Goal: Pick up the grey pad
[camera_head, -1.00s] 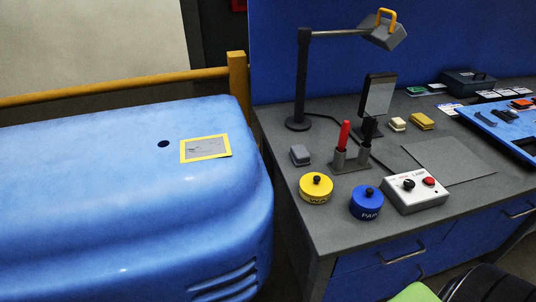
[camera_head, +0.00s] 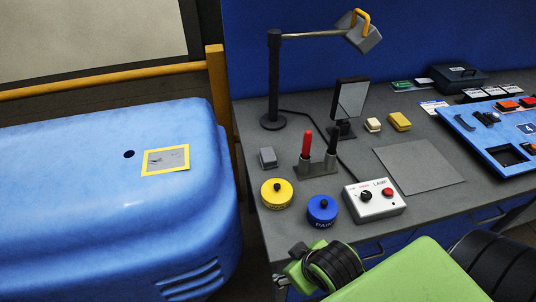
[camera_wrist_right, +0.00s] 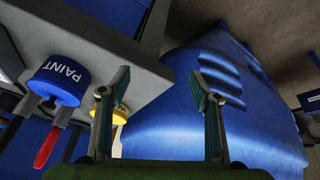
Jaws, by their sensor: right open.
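The grey pad (camera_head: 267,157) is a small grey block lying on the workbench, left of the pen stand and behind the yellow pot. I cannot make it out in the right wrist view. My right gripper (camera_wrist_right: 160,85) is open and empty in the right wrist view, with its two fingers well apart. In the head view my green right arm reaches in from the lower right to the bench's front edge, and its fingers are not clear there. The gripper is in front of the pots, apart from the pad. My left gripper is not in view.
A yellow pot (camera_head: 277,193), a blue paint pot (camera_head: 322,210) and a lamp control box (camera_head: 374,200) stand near the front edge. The pen stand (camera_head: 316,168) holds red and black pieces. A cream pad (camera_head: 373,125), a yellow pad (camera_head: 399,121) and a flat grey sheet (camera_head: 417,166) lie farther right. A blue machine (camera_head: 90,210) is left.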

